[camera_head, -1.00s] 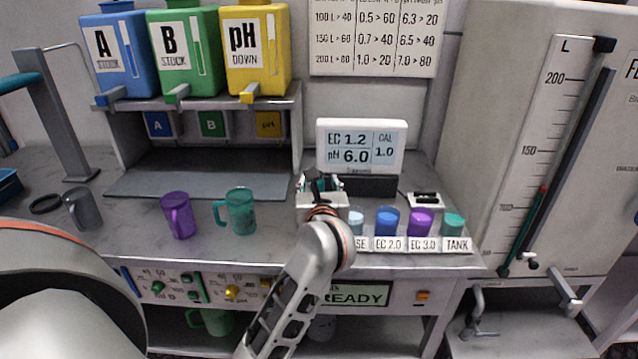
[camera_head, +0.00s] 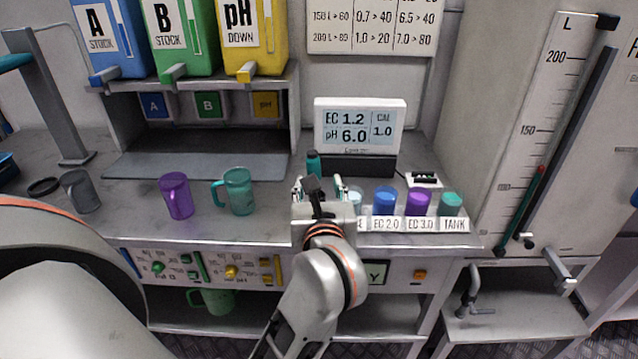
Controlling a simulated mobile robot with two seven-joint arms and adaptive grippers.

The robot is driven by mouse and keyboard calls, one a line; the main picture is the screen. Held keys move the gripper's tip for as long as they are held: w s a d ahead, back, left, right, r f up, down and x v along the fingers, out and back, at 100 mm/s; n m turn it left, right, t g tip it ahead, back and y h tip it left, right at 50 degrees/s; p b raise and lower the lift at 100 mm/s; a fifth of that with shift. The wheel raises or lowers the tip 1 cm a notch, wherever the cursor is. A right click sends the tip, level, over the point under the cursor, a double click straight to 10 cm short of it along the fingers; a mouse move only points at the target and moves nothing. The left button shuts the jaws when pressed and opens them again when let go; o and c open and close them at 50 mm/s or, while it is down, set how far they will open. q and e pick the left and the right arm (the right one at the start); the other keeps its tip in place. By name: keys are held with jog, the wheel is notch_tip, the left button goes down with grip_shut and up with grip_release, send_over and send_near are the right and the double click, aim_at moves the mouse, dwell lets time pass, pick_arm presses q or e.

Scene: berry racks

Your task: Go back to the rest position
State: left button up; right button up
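My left gripper (camera_head: 318,187) is in the middle of the view, over the front part of the bench, on the arm that rises from the lower left. Its two fingers stand apart with nothing seen between them. A small teal-topped thing (camera_head: 313,161) stands just beyond the fingers, at the left end of the meter's dark base; its lower part is hidden by the gripper. A large link of my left arm fills the lower left corner. My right gripper is not in view.
The meter (camera_head: 359,128) stands behind the gripper. Blue (camera_head: 384,199), purple (camera_head: 418,202) and teal (camera_head: 451,204) cups stand close on the right. A purple mug (camera_head: 176,196), a teal mug (camera_head: 237,192) and a grey mug (camera_head: 80,191) stand left. Bottles (camera_head: 183,38) sit on the shelf above.

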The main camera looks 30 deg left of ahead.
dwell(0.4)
pick_arm(q)
notch_tip(320, 180, up, 2)
jog(key=s+a+m+t+y, duration=0.2)
jog(key=a+m+y, duration=0.1)
jog(key=m+y, duration=0.15)
jog(key=d+f+m+t+h, duration=0.3)
jog(key=d+f+m+h, duration=0.35)
jog(key=m, duration=0.75)
jog(key=d+f+m+t+h, duration=0.4)
jog(key=d+m+h, duration=0.45)
jog(key=m, duration=0.55)
jog(key=s+d+f+m+g+h, duration=0.1)
jog(key=s+f+m+g+h, duration=0.15)
jog(key=f+m, duration=0.4)
jog(key=s+d+f+m+g+h, duration=0.1)
jog(key=s+f+m+g, duration=0.2)
jog(key=f, duration=0.7)
jog(key=s+a+f+m+g+y, duration=0.1)
jog(key=s+a+f+m+g, duration=0.1)
jog(key=f, duration=0.5)
jog(key=s+a+f+m+g+y, duration=0.1)
jog(key=s+f+m+g, duration=0.2)
jog(key=s+f, duration=0.3)
jog(key=shift+a+f+m+g, duration=0.35)
jog(key=shift+f+g, duration=0.1)
jog(key=shift+f, duration=0.4)
